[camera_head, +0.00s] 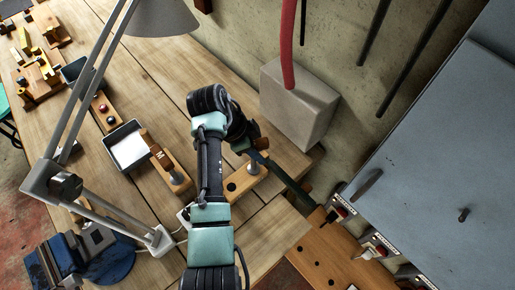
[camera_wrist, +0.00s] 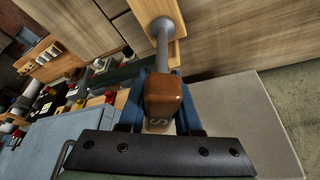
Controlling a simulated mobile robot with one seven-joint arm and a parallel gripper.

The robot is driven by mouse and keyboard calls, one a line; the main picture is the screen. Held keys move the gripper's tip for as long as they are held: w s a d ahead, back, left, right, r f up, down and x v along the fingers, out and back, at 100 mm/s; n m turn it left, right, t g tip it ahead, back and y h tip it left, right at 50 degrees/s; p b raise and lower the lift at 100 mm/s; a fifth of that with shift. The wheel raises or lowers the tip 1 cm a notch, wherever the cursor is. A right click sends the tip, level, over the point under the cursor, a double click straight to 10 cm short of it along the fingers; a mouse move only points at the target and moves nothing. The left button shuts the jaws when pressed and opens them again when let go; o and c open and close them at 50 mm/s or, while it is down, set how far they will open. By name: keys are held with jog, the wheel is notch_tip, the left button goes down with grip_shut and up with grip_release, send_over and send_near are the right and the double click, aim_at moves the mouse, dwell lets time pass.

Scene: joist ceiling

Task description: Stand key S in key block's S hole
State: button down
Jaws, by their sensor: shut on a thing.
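Key S (camera_wrist: 165,95) has a brown wooden head with a pale S on its near end and a grey metal shaft. My gripper (camera_wrist: 162,105) is shut on the head, with a blue finger on each side. The shaft points away from my gripper to the wooden key block (camera_wrist: 181,50). Its far end meets the block's top; I cannot tell whether it is inside a hole. In the head view the key block (camera_head: 243,179) lies under my gripper, with the grey shaft (camera_head: 254,166) standing over it and a dark open hole to the left. The key's head is largely hidden there.
A key marked M (camera_head: 157,152) stands left of my arm. A tray with a white inside (camera_head: 128,147) is beside it. A lamp (camera_head: 160,15) reaches over the bench. A grey block with a red hose (camera_head: 299,104) stands behind, and a grey cabinet (camera_head: 435,150) at right.

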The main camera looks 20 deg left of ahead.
jog(key=shift+f, duration=0.35)
jog(key=c, duration=0.5)
grip_release()
jog(key=shift+r, duration=0.1)
jog(key=p+v, duration=0.2)
jog(key=v, duration=0.3)
jog(key=d+p+v, duration=0.1)
jog(key=v, duration=0.5)
jog(key=p+v, duration=0.2)
jog(key=v, duration=0.3)
jog(key=shift+w+d+r+p, duration=0.15)
jog(key=shift+w+r+p, duration=0.15)
jog(key=shift+r, duration=0.35)
